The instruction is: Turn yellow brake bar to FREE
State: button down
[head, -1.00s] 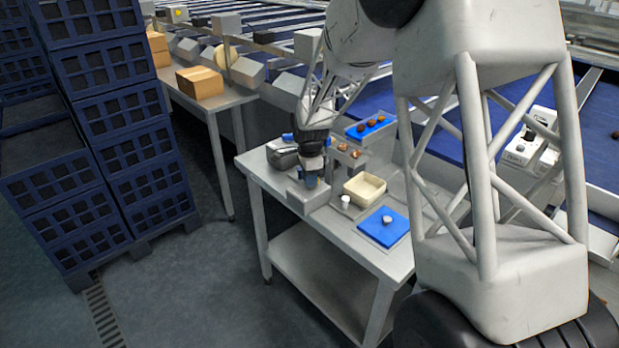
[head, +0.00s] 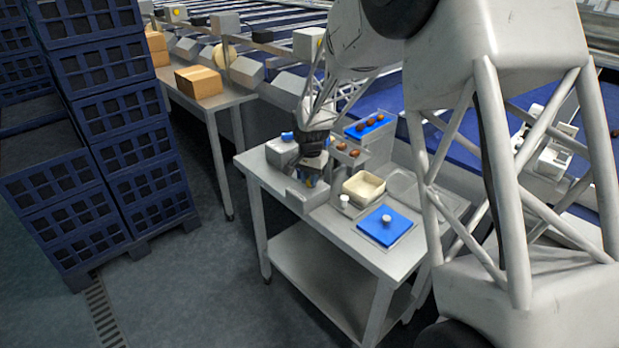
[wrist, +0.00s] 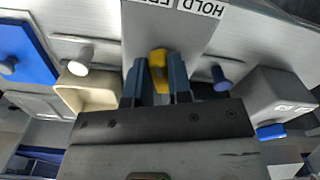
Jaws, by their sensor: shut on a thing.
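The yellow brake bar (wrist: 158,70) shows in the wrist view between the two blue fingers of my gripper (wrist: 161,82), which is shut on it. The bar sits on a grey block (wrist: 185,30) with a label plate reading HOLD and a second word partly cut off at the top edge. The bar's pointing relative to the labels is hard to tell. In the head view my gripper (head: 311,178) is low over the block at the left end of the steel table, and the arm hides most of the bar.
A cream tray (head: 364,188), a blue mat (head: 384,226) with a small knob and a white-capped piece (head: 344,201) stand right of the block. A blue tray of dates (head: 371,127) lies behind. A grey box (head: 283,153) stands left. Blue crates (head: 127,149) are stacked at far left.

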jog(key=shift+n, duration=0.9)
jog(key=c, duration=1)
grip_release()
jog(key=shift+c, duration=0.2)
jog(key=shift+r, duration=3.9)
jog(key=shift+d, duration=0.1)
